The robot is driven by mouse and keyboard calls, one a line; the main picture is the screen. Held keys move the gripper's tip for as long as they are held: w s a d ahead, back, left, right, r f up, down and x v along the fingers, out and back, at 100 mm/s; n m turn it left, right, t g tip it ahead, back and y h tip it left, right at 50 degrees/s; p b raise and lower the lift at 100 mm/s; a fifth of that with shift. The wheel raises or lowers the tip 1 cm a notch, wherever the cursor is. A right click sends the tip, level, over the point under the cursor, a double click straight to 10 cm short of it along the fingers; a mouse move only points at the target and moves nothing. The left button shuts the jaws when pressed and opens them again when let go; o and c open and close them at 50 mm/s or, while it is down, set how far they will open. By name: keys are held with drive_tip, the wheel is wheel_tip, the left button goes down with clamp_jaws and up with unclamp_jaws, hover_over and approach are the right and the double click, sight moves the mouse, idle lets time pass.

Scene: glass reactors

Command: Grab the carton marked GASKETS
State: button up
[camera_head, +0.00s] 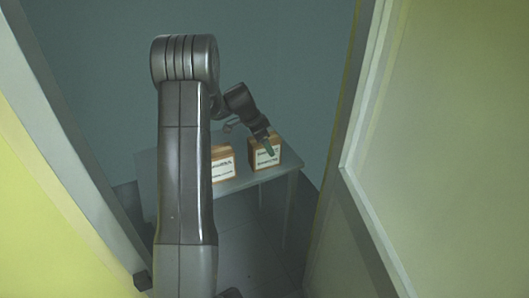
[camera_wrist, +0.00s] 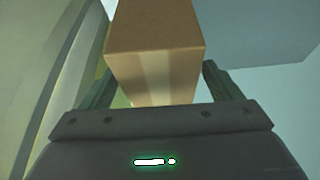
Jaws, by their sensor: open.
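Two brown cartons with white labels stand on a small table (camera_head: 240,184) in the head view. The right carton (camera_head: 262,162) is at the table's right end, and the left carton (camera_head: 223,170) is partly hidden behind my arm. The print on both labels is too small to read surely, so I cannot tell which is marked GASKETS. My gripper (camera_head: 268,147) is at the right carton, overlapping its front in the picture. In the wrist view a plain carton (camera_wrist: 152,45) with a pale tape strip lies between the open fingers; gaps show beside it, and no label shows.
A pale door frame and panel (camera_head: 400,150) stand close on the right, and a wall edge (camera_head: 70,150) on the left. A blue-grey wall (camera_head: 290,60) is behind the table. Dark floor shows below the table.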

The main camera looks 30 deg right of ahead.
drive_tip(key=shift+x, duration=1.1)
drive_tip(key=shift+f+b, duration=0.25)
drive_tip(key=shift+b, duration=0.3)
drive_tip(key=c, duration=1.2)
drive_tip(key=shift+r, duration=0.15)
drive_tip(key=shift+c, duration=0.2)
